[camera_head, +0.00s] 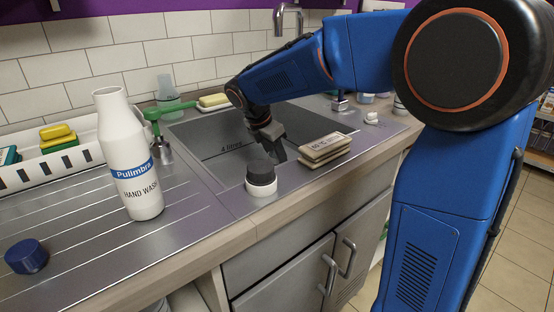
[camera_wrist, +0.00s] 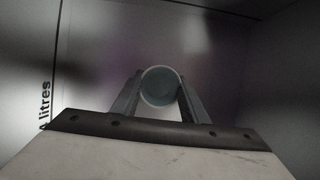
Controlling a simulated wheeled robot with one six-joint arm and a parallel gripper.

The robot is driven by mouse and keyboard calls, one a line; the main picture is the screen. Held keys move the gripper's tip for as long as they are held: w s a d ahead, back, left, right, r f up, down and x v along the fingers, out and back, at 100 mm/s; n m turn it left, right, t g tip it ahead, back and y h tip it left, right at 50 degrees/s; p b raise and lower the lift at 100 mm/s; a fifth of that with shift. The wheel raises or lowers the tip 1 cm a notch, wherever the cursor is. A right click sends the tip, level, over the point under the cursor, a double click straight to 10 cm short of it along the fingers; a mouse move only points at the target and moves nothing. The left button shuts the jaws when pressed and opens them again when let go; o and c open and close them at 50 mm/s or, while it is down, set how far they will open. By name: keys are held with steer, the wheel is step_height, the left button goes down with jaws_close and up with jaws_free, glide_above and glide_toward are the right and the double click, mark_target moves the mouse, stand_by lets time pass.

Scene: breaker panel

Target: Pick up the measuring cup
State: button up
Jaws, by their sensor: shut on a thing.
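My gripper (camera_head: 278,154) reaches down into the sink basin (camera_head: 222,150), near its front wall. In the wrist view my gripper (camera_wrist: 158,100) is shut on a small round cup (camera_wrist: 160,87), which I take to be the measuring cup. It has a pale rim and a bluish-grey inside, and its mouth faces the camera. One finger lies on each side of it. In the head view the cup is hidden. I cannot tell whether it touches the basin floor.
A dark-topped white jar (camera_head: 261,178) and a stack of tan packets (camera_head: 324,148) stand at the sink's front edge. A tall hand wash bottle (camera_head: 127,150) and a blue cap (camera_head: 27,256) are on the drainboard. A tap (camera_head: 288,18) rises behind.

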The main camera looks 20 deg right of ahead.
step_height(320, 180, up, 9)
steer(key=shift+f, duration=0.15)
stand_by(0.9)
steer(key=shift+r, duration=0.2)
